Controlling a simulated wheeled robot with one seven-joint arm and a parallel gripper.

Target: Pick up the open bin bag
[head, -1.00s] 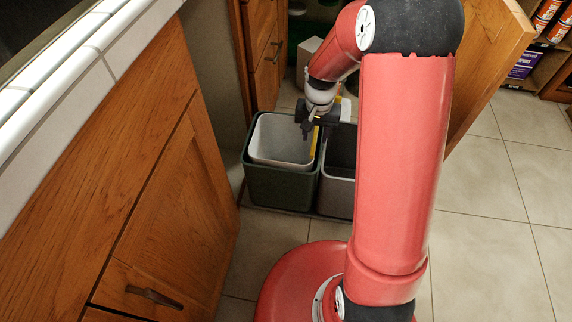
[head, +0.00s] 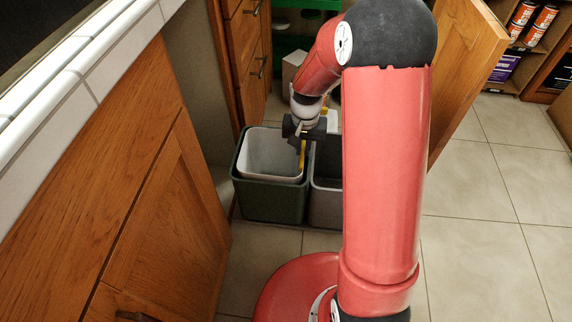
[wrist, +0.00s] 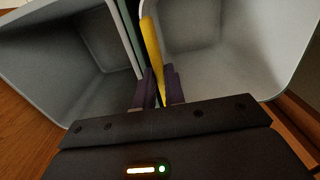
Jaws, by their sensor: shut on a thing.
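The open bin bag (head: 270,152) looks like a pale, open-topped liner inside the dark green bin (head: 268,201). Its pale inside also fills the right of the wrist view (wrist: 235,70). A yellow strip (wrist: 152,50) runs along its edge, beside the neighbouring bin; it shows in the head view (head: 303,154) just under my gripper. My gripper (wrist: 156,88) is shut on this yellow strip at the bag's rim. In the head view my gripper (head: 301,140) points down at the right rim of the green bin. The bag still sits inside the bin.
A second grey bin (head: 326,203) stands against the green bin's right side, partly hidden by my arm. Wooden cabinets (head: 160,230) flank the left, and an open wooden door (head: 465,70) stands at the right. Tiled floor (head: 485,240) is clear at the right.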

